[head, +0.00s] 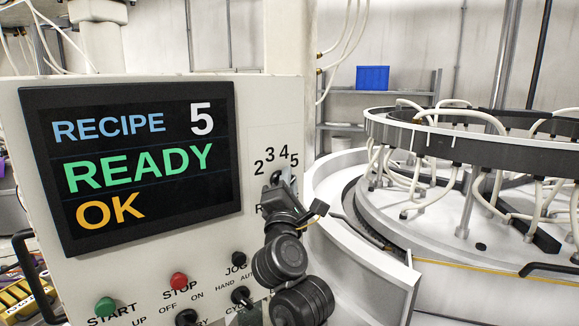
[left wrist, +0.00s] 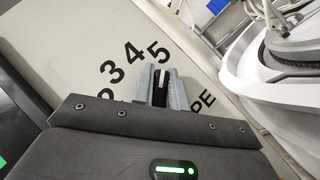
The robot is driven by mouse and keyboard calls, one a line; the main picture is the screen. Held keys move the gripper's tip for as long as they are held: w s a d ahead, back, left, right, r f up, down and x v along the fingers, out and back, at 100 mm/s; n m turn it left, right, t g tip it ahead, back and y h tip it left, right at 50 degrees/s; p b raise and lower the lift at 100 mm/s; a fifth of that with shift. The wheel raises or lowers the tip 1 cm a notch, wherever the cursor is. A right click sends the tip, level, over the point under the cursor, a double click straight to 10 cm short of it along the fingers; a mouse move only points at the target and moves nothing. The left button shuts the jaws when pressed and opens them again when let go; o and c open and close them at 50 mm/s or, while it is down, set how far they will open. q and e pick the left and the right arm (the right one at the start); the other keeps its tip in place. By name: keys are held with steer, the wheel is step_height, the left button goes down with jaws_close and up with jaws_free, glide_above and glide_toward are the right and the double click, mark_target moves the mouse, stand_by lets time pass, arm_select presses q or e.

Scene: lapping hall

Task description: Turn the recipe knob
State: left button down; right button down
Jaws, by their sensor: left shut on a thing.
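The recipe knob (left wrist: 160,84) is a black knob on the pale control panel (head: 258,110), with a white mark, below an arc of printed numbers that includes 2, 3, 4 and 5. My left gripper (left wrist: 160,88) is shut on the knob, one grey finger on each side. In the left wrist view the knob's mark points toward the 5. In the head view my left gripper (head: 277,182) hides most of the knob and the word under it. The display (head: 130,160) reads RECIPE 5, READY, OK. My right gripper is not in view.
Below the gripper are a green START button (head: 105,306), a red STOP button (head: 179,281) and small black switches, including JOG (head: 239,259). A large round lapping machine (head: 430,200) with white hoses stands close on the right. A blue bin (head: 372,77) sits on a shelf behind.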

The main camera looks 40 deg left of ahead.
arm_select(q)
steer(key=shift+a+f+m+h+p, duration=0.1)
steer(key=shift+f+m+h+p, duration=0.05)
steer(key=shift+m+h+p, duration=0.45)
steer(key=c, duration=1.5)
jaws_free()
steer(key=shift+o, duration=0.5)
steer(key=shift+a, duration=0.25)
steer(key=shift+d, duration=0.2)
